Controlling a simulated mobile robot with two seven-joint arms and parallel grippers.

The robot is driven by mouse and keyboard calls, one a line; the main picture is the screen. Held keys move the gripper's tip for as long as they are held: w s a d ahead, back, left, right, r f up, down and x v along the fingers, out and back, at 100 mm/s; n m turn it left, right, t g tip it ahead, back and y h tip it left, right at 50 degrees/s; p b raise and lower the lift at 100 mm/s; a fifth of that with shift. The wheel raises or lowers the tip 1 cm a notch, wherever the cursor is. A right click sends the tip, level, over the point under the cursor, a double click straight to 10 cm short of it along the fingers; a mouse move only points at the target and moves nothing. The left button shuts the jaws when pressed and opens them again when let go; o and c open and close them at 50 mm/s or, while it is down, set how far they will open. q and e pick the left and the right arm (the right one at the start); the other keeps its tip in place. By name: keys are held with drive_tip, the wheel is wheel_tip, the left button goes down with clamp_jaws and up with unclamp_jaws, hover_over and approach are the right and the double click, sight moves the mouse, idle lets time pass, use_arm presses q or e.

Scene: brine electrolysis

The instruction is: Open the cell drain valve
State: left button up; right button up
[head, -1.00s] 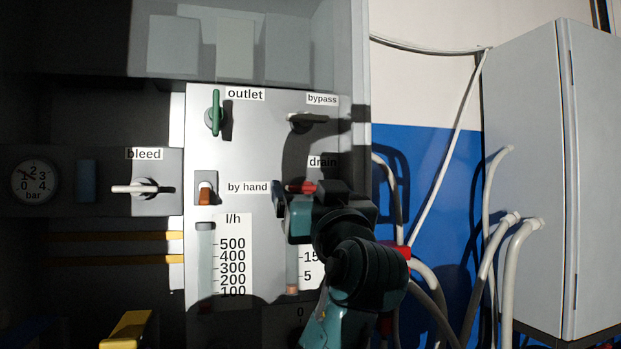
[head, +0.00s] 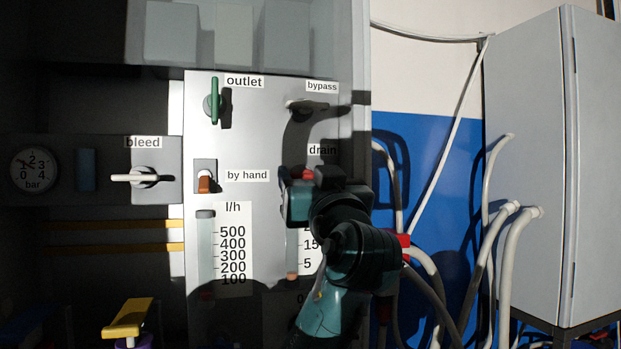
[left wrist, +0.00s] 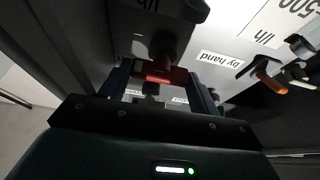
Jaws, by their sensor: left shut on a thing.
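The drain valve's red handle (head: 307,174) is on the light grey panel (head: 265,130), just under the "drain" label (head: 322,150). My left gripper (head: 301,185) is at this handle and hides most of it and the valve body. In the left wrist view the red handle (left wrist: 160,73) lies crosswise between the two fingers of my left gripper (left wrist: 160,84), which is shut on it. The exact angle of the handle is hard to tell in the head view. My right gripper is not in view.
Close by are the bypass valve (head: 307,105) above, the green outlet handle (head: 215,101) and the orange "by hand" lever (head: 204,185) to the left. A white bleed lever (head: 135,178) is further left. Hoses (head: 432,285) and a grey cabinet (head: 523,160) stand to the right.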

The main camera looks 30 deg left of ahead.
use_arm(q)
drive_tip(key=shift+f, duration=0.1)
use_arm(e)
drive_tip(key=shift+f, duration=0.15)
